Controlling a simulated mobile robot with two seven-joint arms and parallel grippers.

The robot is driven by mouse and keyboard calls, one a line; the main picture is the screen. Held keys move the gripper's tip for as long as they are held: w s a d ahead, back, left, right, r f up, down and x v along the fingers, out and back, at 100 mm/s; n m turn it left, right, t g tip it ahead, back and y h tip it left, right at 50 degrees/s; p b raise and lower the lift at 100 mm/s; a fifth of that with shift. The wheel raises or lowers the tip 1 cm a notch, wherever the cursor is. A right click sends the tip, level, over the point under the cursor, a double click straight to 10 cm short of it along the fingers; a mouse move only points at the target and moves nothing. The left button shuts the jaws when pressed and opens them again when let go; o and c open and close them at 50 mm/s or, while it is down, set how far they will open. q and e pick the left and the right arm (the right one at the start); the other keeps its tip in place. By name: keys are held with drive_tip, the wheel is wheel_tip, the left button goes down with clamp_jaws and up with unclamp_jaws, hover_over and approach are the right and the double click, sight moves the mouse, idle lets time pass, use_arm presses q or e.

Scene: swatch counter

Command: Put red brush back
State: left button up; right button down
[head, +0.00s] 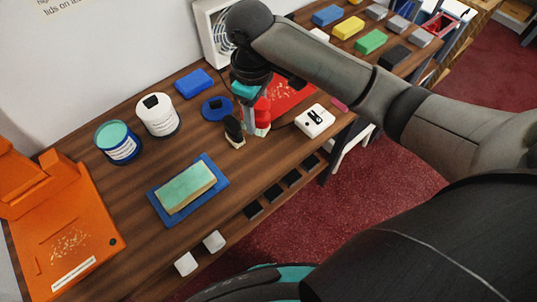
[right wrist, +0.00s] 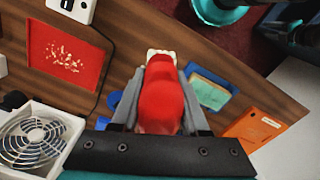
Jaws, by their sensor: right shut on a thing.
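The red brush (head: 262,116) is upright in my right gripper (head: 253,106), just above or at the counter; whether it touches the wood I cannot tell. In the right wrist view the red brush (right wrist: 160,95) sits between the two grey fingers of my right gripper (right wrist: 160,112), which are shut on it, with its cream bristles at the far end. A second brush, with a black handle (head: 234,128) and a pale base, stands close to its left in the head view. My left gripper does not show.
A red mat (head: 285,92) with shavings lies behind, and a white device (head: 315,121) to the right. A blue lid (head: 216,108), a white can (head: 158,117), a teal-topped can (head: 117,143) and a blue tray (head: 158,205) stand left. A fan (head: 219,33) is behind.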

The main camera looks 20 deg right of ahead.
wheel_tip(320, 180, down, 13)
drive_tip(key=shift+b, duration=1)
drive_tip(key=shift+f+b, duration=0.55)
drive_tip(key=shift+f, duration=2.1)
drive_tip(key=shift+f, duration=0.1)
drive_tip(key=shift+c, duration=2.1)
unclamp_jaws()
wheel_tip(320, 180, up, 12)
drive_tip(key=p, duration=0.2)
